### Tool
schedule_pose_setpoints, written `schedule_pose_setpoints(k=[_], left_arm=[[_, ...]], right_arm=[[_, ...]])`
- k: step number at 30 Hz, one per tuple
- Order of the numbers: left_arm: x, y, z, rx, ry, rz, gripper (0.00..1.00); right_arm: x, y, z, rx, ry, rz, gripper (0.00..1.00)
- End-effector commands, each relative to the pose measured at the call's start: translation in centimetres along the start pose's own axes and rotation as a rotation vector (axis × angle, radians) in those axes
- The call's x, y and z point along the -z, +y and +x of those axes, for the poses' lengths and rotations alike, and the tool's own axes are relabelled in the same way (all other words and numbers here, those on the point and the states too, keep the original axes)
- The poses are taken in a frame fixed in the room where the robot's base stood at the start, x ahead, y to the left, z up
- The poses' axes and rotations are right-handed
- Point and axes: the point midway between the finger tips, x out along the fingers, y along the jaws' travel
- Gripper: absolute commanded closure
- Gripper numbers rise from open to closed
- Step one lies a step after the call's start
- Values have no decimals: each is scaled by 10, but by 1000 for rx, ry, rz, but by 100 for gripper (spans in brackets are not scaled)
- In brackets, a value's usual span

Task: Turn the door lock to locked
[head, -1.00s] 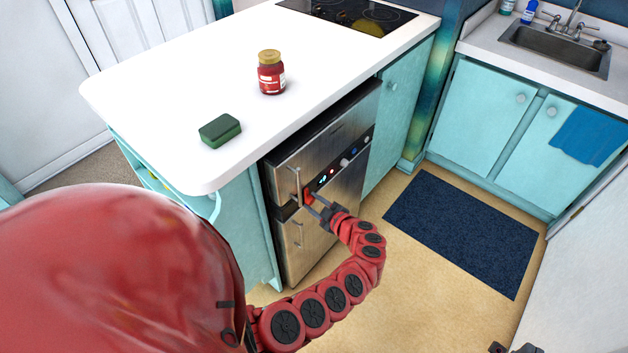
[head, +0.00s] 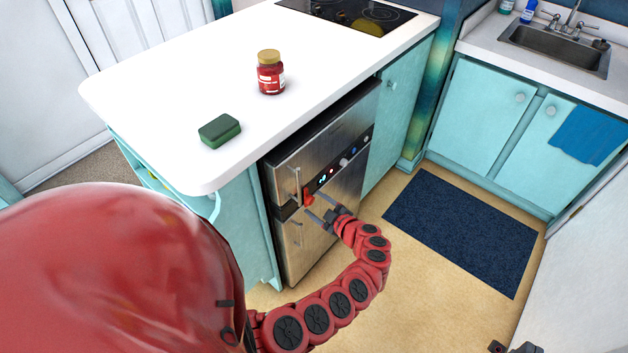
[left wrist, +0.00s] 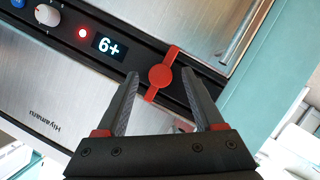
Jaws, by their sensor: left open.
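The door lock (head: 308,196) is a red knob with a bar-shaped handle on the black control strip of a steel appliance (head: 335,143) under the counter. In the left wrist view the lock (left wrist: 162,76) has its bar standing across the strip, roughly square to it. My left gripper (head: 316,207) is open just in front of and below the lock. In the left wrist view its fingers (left wrist: 160,82) are spread on either side of the knob, with gaps on both sides. A dark part at the bottom right edge seems to be my right gripper (head: 512,349), mostly cut off.
The strip carries a display reading "6+" (left wrist: 108,47), a red lamp (left wrist: 82,33) and a dial (left wrist: 47,15). Door handles (head: 297,185) stick out left of the lock. A jar (head: 270,73) and a green sponge (head: 220,131) stand on the white counter.

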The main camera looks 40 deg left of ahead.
Motion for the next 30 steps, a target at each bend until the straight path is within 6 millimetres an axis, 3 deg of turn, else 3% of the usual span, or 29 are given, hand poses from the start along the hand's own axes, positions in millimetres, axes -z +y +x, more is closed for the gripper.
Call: schedule_pose_setpoints(k=[12, 16, 22, 30], left_arm=[[-1, -1, -107, 0, -2, 1, 31], [-1, -1, -133, 0, -2, 2, 31], [0, 0, -155, 0, -1, 0, 31], [0, 0, -158, 1, 1, 0, 31]], right_arm=[[1, 0, 5, 0, 0, 0, 100], [1, 0, 4, 0, 0, 0, 100], [1, 0, 3, 0, 0, 0, 100], [1, 0, 3, 0, 0, 0, 100]])
